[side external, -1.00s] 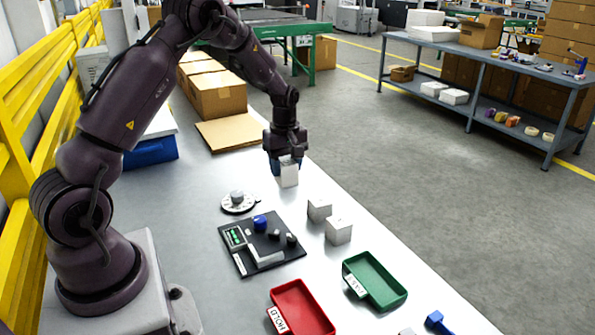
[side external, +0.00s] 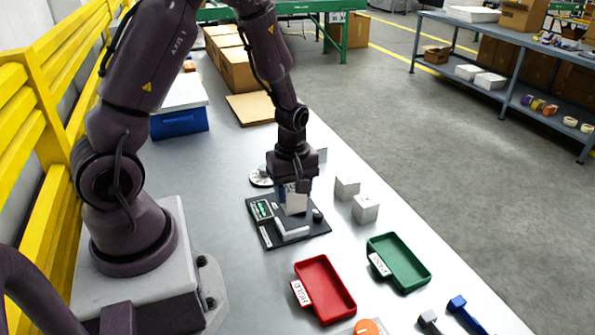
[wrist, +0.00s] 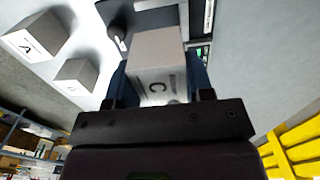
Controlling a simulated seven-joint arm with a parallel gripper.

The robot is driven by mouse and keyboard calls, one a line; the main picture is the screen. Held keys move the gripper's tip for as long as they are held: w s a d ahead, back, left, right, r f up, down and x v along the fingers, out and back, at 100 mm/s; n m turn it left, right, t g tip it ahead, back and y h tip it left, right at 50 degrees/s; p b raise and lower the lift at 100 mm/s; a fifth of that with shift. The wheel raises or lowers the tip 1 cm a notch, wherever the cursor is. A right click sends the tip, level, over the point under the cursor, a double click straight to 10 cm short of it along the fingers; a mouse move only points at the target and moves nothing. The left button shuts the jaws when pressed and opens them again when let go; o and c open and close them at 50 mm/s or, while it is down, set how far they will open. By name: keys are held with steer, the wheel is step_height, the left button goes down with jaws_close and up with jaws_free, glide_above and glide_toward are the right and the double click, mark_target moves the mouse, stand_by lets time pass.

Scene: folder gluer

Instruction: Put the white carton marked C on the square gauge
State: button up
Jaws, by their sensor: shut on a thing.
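My gripper (side external: 293,187) is shut on the white carton marked C (side external: 296,204). In the wrist view the carton (wrist: 157,62) is between the blue fingers, with its C facing the camera. The square gauge is a black plate (side external: 267,236) with a pale L-shaped stop (side external: 291,231) and a small green-lit display (side external: 262,210). The carton is over the plate, just behind the stop. I cannot tell whether its bottom touches the plate. My gripper and the carton hide part of the gauge.
Two other white cartons (side external: 346,188) (side external: 365,208) stand right of the gauge; one is marked A (wrist: 30,38). A pale box (side external: 321,155) is partly hidden behind my gripper. Red (side external: 325,288) and green (side external: 398,262) trays lie in front. A round dial (side external: 259,179) sits behind the gauge.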

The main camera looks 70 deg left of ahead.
mark_target(293, 209)
steer(key=shift+f, duration=2.8)
steer(key=o, duration=1)
steer(key=shift+r, duration=0.1)
steer(key=shift+r, duration=4.9)
